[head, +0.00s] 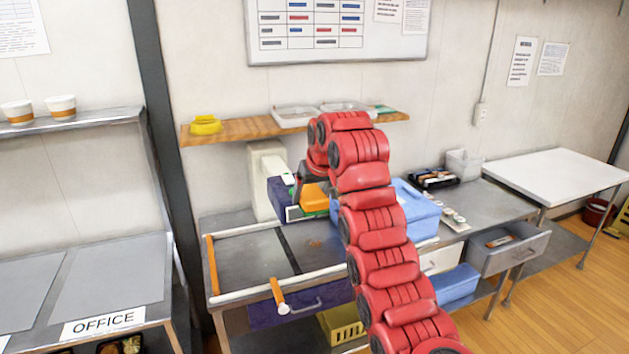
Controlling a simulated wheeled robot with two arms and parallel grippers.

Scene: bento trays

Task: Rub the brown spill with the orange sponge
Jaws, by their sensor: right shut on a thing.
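My right arm reaches up across the view, and its right gripper (309,186) is at the back of the metal worktop. The gripper is shut on the orange sponge (315,197), held above the worktop. The fingertips are small and partly hidden by the arm. The brown spill (315,244) is a small faint mark on the grey worktop (245,262), below the sponge in the picture and apart from it. My left gripper is not in view.
A blue bin (415,207) stands right of the arm, partly hidden by it. A white roll-like column (267,165) and a dark blue box (279,199) stand behind the worktop's frame. A wooden shelf (240,130) hangs above. An orange-ended handle (278,293) lies at the front edge.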

